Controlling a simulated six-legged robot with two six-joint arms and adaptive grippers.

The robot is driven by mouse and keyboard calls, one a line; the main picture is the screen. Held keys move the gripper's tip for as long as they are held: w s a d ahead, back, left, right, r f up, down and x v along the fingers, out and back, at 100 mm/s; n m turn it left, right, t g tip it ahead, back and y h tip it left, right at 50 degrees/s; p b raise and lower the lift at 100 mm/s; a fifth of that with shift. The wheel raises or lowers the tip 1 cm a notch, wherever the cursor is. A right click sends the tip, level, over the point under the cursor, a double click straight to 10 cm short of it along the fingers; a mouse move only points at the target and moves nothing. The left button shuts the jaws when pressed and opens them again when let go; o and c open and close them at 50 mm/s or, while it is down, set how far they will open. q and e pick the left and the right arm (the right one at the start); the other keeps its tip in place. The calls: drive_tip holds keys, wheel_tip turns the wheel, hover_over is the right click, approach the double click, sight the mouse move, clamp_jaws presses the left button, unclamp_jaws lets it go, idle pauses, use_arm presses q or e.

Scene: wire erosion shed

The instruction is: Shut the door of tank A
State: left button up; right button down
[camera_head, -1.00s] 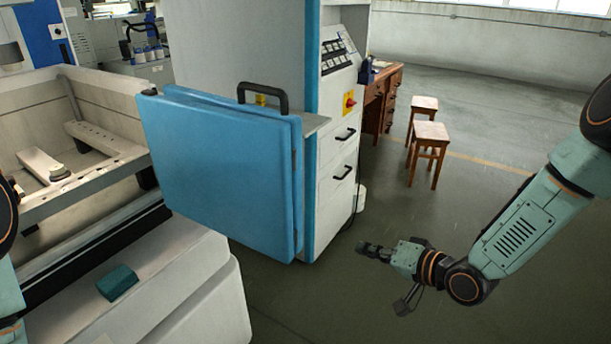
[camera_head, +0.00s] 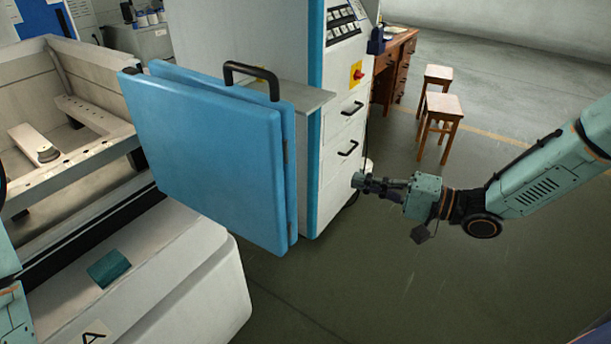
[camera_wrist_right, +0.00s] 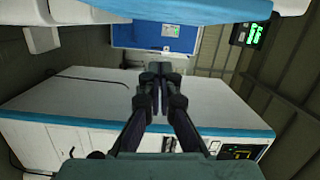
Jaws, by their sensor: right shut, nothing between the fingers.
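The tank (camera_head: 82,85) is a pale open box at the left, with its interior showing. The blue door (camera_head: 205,160) stands swung open, away from the tank's front opening, beside the tall cabinet. A black handle (camera_head: 252,72) rises above its top edge. My right gripper (camera_head: 358,183) is right of the door and apart from it, in front of the cabinet drawers. It is shut and empty, and its closed fingers show in the right wrist view (camera_wrist_right: 156,92).
The tall white cabinet (camera_head: 342,140) with a control panel and drawers stands behind the door. A teal block (camera_head: 108,267) lies on the white base. A wooden desk (camera_head: 392,75) and two stools (camera_head: 440,108) stand farther back. The floor at front right is clear.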

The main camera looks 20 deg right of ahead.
drive_tip(key=w+a+m+b, duration=0.1)
drive_tip(key=w+a, duration=0.3)
drive_tip(key=a, duration=0.6)
drive_tip(key=shift+a+r+b, duration=0.15)
drive_tip(key=shift+a+b, duration=0.25)
drive_tip(key=shift+b, duration=0.35)
drive_tip(key=shift+w+a, duration=0.1)
